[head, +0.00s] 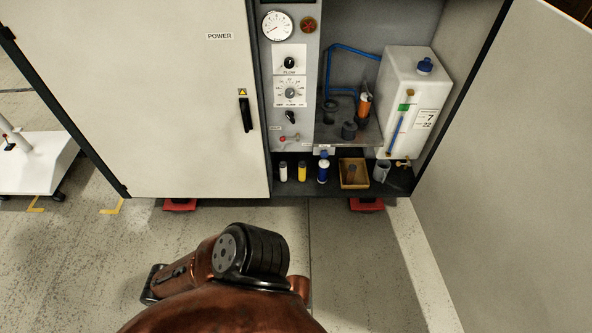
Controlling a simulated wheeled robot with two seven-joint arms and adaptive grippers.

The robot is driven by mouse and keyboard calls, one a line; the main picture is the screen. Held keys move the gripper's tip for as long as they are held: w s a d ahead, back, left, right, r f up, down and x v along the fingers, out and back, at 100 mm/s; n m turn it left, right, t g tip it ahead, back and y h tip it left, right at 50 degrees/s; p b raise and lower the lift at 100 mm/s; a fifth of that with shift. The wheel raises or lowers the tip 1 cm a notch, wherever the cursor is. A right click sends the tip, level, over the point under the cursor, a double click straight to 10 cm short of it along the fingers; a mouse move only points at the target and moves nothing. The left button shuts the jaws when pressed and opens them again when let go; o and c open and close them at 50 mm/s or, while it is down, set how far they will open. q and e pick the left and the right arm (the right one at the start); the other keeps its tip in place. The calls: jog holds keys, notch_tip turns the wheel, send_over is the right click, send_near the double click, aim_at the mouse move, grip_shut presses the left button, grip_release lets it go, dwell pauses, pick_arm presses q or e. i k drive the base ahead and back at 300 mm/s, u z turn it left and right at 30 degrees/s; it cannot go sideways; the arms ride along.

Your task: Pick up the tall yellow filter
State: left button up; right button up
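The yellow filter (302,172) is a small upright cylinder with a dark top. It stands on the low dark shelf (340,189) at the bottom of the open cabinet, in the head view. A white cylinder (283,171) stands just to its left, and a taller blue and white cylinder (323,169) to its right. Neither of my grippers can be made out in the head view. Only copper-coloured and black parts of my own body show at the bottom, well below the cabinet and apart from the filter.
A tan box (353,173) and a grey cup (381,171) stand farther right on the low shelf. Above are a grey shelf, an orange cylinder (364,105) and a white tank (409,90). An open door (500,130) bounds the right side. The floor in front is clear.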

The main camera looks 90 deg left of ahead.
aim_at(302, 165)
jog(key=u, duration=0.75)
jog(key=i, duration=0.75)
jog(key=u, duration=1.15)
jog(key=i, duration=0.25)
jog(key=u, duration=0.2)
